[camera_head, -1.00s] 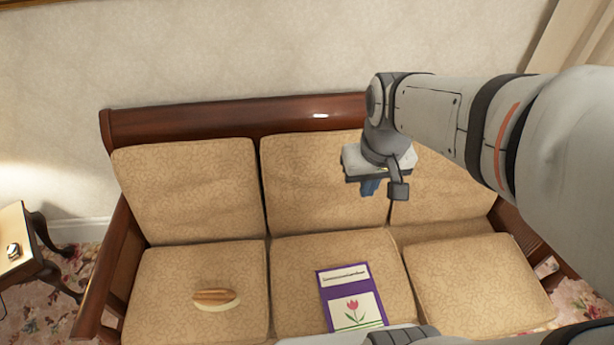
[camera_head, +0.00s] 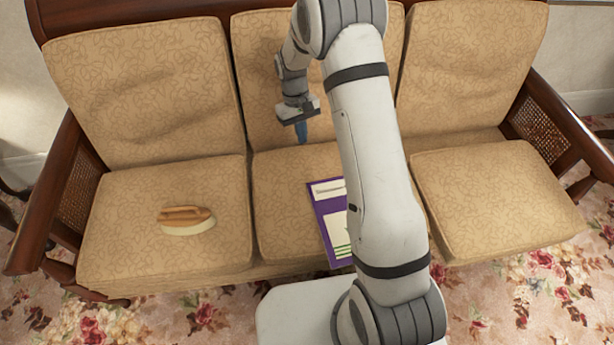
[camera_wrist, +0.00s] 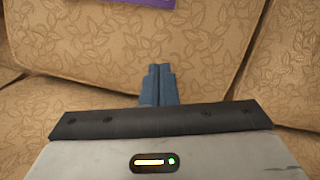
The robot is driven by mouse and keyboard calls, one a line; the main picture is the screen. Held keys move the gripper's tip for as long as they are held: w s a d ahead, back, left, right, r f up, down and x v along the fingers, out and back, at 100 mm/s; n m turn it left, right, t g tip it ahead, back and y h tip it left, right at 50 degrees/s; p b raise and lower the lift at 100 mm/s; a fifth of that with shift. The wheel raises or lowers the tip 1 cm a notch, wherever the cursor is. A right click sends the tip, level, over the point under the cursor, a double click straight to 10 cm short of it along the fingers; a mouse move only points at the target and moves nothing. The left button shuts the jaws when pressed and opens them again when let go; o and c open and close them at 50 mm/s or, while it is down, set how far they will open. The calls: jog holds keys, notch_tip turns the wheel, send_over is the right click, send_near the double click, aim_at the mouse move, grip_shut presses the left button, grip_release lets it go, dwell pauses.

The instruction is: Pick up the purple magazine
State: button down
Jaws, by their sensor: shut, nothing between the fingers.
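The purple magazine (camera_head: 322,205) lies flat on the middle seat cushion of the sofa in the head view. It has a pale title strip and a light cover panel, and my arm hides its right part. A purple edge of it shows at the top of the wrist view (camera_wrist: 145,3). My gripper (camera_head: 301,132) hangs in front of the middle backrest, up and to the left of the magazine in the head view and apart from it. Its blue fingers (camera_wrist: 158,84) are together with nothing between them.
The sofa's middle seat cushion (camera_head: 280,220) bears the magazine. A hot-dog-like item (camera_head: 187,219) sits on the left seat cushion. The right seat cushion (camera_head: 490,200) is empty. Wooden armrests (camera_head: 560,125) bound the sofa, and flowered carpet (camera_head: 540,285) lies in front.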

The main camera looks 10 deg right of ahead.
aim_at(313, 180)
jog(key=b+x, duration=0.3)
jog(key=x, duration=0.7)
jog(key=shift+f, duration=0.35)
jog(key=shift+s+d+r+b, duration=0.1)
jog(key=shift+s+d+b, duration=0.15)
jog(key=shift+s, duration=0.3)
jog(key=shift+s+d+b, duration=0.15)
jog(key=shift+s+b, duration=0.2)
jog(key=shift+s, duration=0.2)
jog(key=shift+s+d, duration=0.25)
jog(key=shift+s, duration=0.55)
jog(key=shift+r, duration=0.1)
